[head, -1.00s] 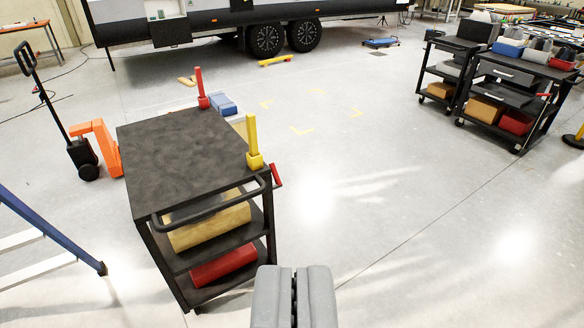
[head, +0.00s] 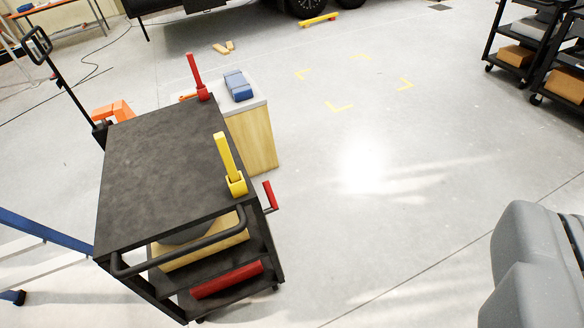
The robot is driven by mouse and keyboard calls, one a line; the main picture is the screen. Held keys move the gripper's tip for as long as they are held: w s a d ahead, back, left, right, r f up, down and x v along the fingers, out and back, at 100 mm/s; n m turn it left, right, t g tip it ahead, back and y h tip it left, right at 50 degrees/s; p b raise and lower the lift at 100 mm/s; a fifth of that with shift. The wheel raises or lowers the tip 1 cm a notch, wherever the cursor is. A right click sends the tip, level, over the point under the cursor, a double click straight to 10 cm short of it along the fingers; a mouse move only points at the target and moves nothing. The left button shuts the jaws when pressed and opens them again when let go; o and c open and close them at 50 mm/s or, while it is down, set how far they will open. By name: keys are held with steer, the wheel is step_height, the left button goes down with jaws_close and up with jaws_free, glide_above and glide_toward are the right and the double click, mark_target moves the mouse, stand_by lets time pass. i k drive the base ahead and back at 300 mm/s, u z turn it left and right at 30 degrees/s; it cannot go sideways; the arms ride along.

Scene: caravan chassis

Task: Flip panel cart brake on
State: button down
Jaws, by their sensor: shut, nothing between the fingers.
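A black cart (head: 165,165) with a flat dark top stands left of centre in the head view. A yellow upright lever (head: 226,160) is on its near right corner, and a red upright lever (head: 196,76) on its far right corner. A small red handle (head: 269,195) sticks up beside the cart's right side, below the top. I cannot tell which of these is the brake. My grey gripper (head: 566,235) is at the lower right edge, partly cut off. It is shut and empty, and well apart from the cart in the picture.
A wooden cabinet (head: 254,138) with a blue item (head: 238,86) on top stands just behind the cart. An orange pallet jack (head: 113,111) and a blue ladder-like frame (head: 45,232) are at the left. Shelf carts (head: 520,45) stand far right. The floor between is clear.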

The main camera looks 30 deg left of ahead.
mark_target(268, 190)
steer(key=u, duration=0.4)
steer(key=i, duration=1.15)
steer(key=u, duration=0.65)
